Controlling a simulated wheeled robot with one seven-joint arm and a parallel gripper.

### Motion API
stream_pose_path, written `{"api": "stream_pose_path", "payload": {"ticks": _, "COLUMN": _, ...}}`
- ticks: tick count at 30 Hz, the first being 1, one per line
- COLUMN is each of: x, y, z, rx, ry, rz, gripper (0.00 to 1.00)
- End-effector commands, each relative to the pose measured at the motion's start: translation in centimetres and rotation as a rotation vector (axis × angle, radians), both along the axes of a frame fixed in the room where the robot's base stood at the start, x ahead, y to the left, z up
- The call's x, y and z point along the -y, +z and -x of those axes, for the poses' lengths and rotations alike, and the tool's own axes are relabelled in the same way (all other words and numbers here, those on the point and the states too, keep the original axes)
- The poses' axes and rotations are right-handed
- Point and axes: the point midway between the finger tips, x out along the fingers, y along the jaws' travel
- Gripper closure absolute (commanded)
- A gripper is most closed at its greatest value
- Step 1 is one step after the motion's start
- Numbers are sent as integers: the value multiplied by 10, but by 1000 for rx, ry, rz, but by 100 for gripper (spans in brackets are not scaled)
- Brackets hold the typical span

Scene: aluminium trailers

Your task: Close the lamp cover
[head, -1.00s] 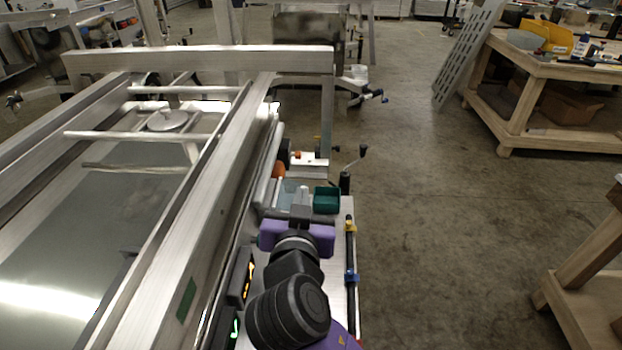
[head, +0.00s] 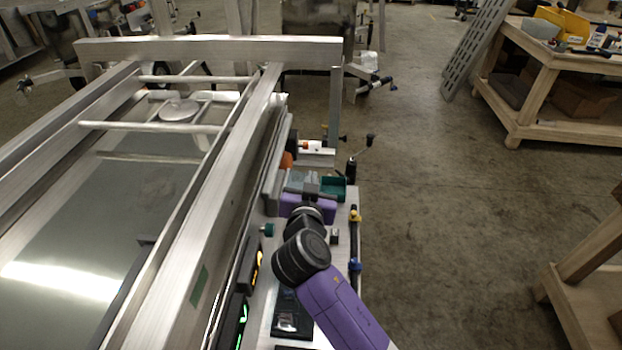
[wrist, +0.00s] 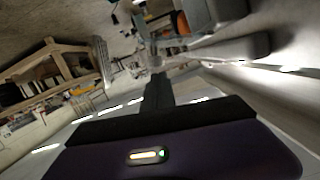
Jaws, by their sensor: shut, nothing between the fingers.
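An orange lamp-like part (head: 287,160) shows beside the trailer's right rail in the head view. An orange part beside a grey housing also shows at the top of the wrist view (wrist: 183,22). I cannot tell clearly which piece is the lamp cover or how far open it stands. My gripper (head: 311,188), with a purple body, is just short of the orange part in the head view. Its dark fingers (wrist: 156,85) are shut and empty in the wrist view, pointing toward the housing and apart from it.
The aluminium trailer frame (head: 200,50) fills the left, with a long side rail (head: 205,175) beside my arm. A jack handle (head: 368,142) stands to the right of the orange part. Wooden workbenches (head: 530,110) stand at the right. The concrete floor between is clear.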

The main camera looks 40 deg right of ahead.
Motion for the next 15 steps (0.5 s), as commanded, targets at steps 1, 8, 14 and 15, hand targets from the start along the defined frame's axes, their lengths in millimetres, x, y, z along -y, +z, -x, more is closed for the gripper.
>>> {"api": "stream_pose_path", "payload": {"ticks": 1, "x": 0, "y": -2, "z": 0, "rx": -1, "ry": 0, "rz": 0, "gripper": 100}}
{"api": "stream_pose_path", "payload": {"ticks": 8, "x": -1, "y": -4, "z": 0, "rx": 0, "ry": 0, "rz": 0, "gripper": 100}}
{"api": "stream_pose_path", "payload": {"ticks": 14, "x": -1, "y": -5, "z": 0, "rx": 1, "ry": 1, "rz": -1, "gripper": 100}}
{"api": "stream_pose_path", "payload": {"ticks": 15, "x": -1, "y": -5, "z": 0, "rx": 3, "ry": 0, "rz": -3, "gripper": 100}}
